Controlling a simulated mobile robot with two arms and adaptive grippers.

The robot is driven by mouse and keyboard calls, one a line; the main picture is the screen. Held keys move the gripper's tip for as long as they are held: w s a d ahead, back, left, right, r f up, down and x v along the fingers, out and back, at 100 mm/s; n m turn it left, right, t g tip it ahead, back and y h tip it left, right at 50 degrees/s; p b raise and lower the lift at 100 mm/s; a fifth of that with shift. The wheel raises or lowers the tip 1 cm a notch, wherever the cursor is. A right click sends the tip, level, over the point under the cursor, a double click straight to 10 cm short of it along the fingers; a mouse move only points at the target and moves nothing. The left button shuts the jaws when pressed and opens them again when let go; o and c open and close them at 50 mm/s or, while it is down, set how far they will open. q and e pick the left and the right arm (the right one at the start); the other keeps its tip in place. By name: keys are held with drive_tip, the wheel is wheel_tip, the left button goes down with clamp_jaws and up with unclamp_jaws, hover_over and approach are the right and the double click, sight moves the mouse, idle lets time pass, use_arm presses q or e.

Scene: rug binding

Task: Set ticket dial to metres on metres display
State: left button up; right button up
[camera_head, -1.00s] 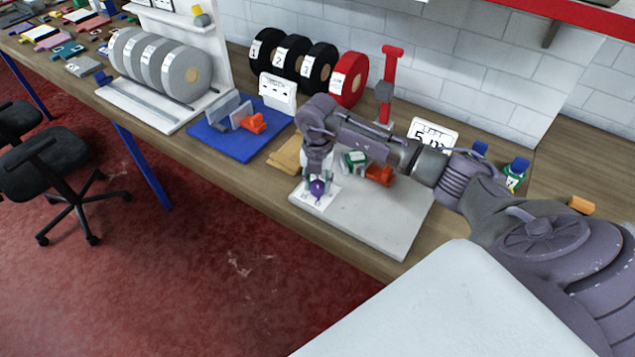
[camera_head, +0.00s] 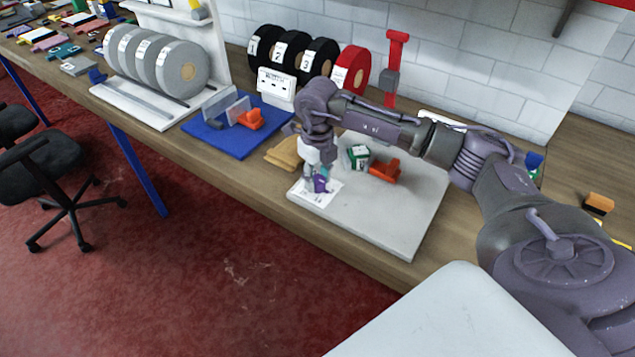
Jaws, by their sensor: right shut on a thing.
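The ticket (camera_head: 313,198) is a white card lying at the front left corner of the pale grey board (camera_head: 390,224). The small purple dial (camera_head: 320,184) stands on it. My right gripper (camera_head: 318,177) points down over the card and is shut on the purple dial. The fingertips partly hide the dial, so its setting cannot be read. The metres display (camera_head: 440,119) is a white sign at the back of the bench; my right arm covers most of it and its figures do not show. My left gripper is not in view.
A red post (camera_head: 394,70) stands behind. A blue mat (camera_head: 236,143) and tan pieces (camera_head: 287,153) lie to the left. The board's front right is clear.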

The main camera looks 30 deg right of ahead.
sight(317, 179)
drive_tip(key=shift+n+b, duration=0.85)
drive_tip(key=shift+n, duration=0.65)
drive_tip(key=shift+w+r, duration=0.1)
drive_tip(key=o, duration=1.1)
drive_tip(key=shift+o, duration=0.2)
wheel_tip(317, 179, up, 12)
